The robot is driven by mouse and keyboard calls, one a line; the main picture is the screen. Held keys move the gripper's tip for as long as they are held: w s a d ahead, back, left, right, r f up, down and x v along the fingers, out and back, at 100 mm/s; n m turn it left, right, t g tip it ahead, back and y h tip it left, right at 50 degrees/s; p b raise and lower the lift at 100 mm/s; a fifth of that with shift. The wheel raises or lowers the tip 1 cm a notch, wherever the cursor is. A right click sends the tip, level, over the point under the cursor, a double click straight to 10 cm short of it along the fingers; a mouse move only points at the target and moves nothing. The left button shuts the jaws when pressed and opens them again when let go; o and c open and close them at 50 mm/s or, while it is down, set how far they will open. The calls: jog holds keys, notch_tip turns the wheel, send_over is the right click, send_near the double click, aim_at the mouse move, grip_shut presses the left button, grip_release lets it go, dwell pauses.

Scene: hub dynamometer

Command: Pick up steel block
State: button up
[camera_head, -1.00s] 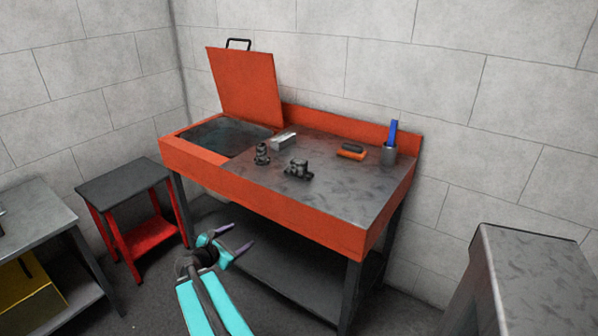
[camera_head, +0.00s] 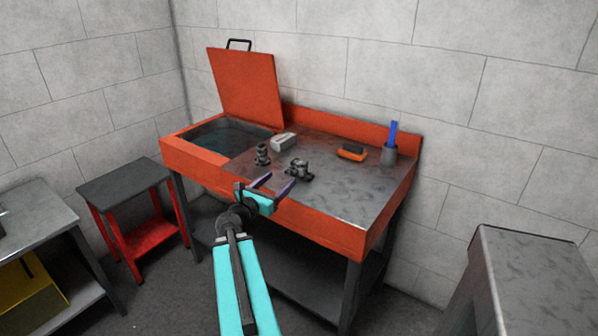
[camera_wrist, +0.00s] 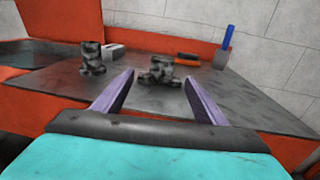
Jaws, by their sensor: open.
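The steel block (camera_head: 284,142) is a light grey block lying on the metal top of the orange bench, beside the open basin. In the wrist view the block (camera_wrist: 114,51) shows at the upper left, partly behind a dark upright part. My gripper (camera_head: 277,183) is open and empty, at the bench's front edge, short of the block. In the wrist view its two purple fingers (camera_wrist: 158,97) are spread apart, with a dark fitting seen beyond and between them.
A dark upright part (camera_head: 262,154) and a dark fitting (camera_head: 299,169) stand between my gripper and the block. The raised orange lid (camera_head: 245,85) is behind the basin.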

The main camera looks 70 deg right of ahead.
aim_at(296, 165)
jog(key=shift+d, duration=0.1)
jog(key=shift+s+d+p, duration=0.2)
jog(key=shift+s+d, duration=0.05)
jog(key=shift+d, duration=1.1)
jog(key=shift+s+d+p, duration=0.2)
jog(key=shift+d+p, duration=0.05)
jog(key=shift+d, duration=1.15)
jog(key=shift+s+d+p, duration=0.2)
jog(key=shift+s+d, duration=0.05)
jog(key=shift+d, duration=1.1)
jog(key=shift+d, duration=0.1)
jog(key=shift+s+d+r+p, duration=0.1)
jog(key=shift+s+d+p, duration=0.1)
jog(key=shift+d, duration=0.35)
jog(key=shift+s+d+r+p, duration=0.15)
jog(key=shift+d+p, duration=0.1)
jog(key=shift+d, duration=0.35)
jog(key=shift+s+d+r+p, duration=0.1)
jog(key=shift+s+d+p, duration=0.1)
jog(key=shift+d, duration=0.35)
jog(key=shift+s+d+f, duration=0.1)
jog(key=shift+s+d, duration=0.05)
jog(key=shift+d, duration=0.65)
jog(key=c, duration=1.7)
